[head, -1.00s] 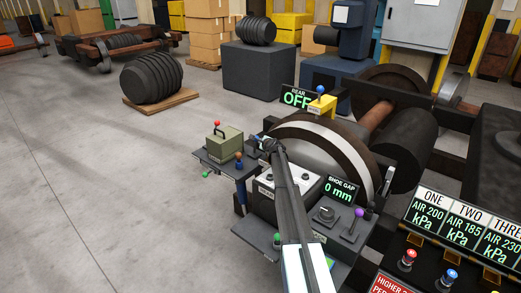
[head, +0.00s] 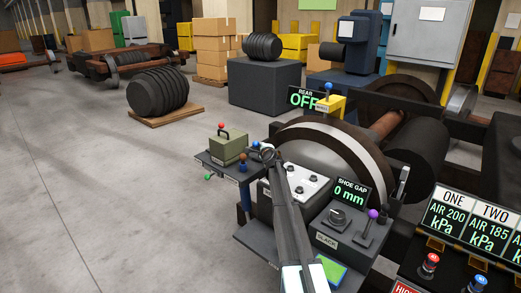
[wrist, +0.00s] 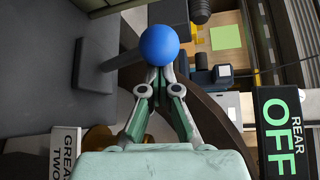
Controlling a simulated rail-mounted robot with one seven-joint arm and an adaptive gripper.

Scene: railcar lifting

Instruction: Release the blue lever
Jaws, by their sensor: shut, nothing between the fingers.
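A blue ball knob (head: 256,145) shows right by my gripper (head: 267,154) in the head view, above the dark bench beside the wheel. In the wrist view, the blue ball (wrist: 159,46) is large and sits at the tips of my gripper (wrist: 160,75), covering them. My fingers converge, shut with nothing between them; whether they touch the ball cannot be told. Another blue-knobbed lever (head: 328,88) stands on a yellow block by the REAR OFF display (head: 305,98), apart from my gripper.
An olive box with a red knob (head: 229,148) stands left of my gripper. A brown knob (head: 243,156) is close by. A purple-knobbed lever (head: 372,215) is at the right, near the SHOE GAP display (head: 350,191). The large wheel (head: 340,155) stands behind.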

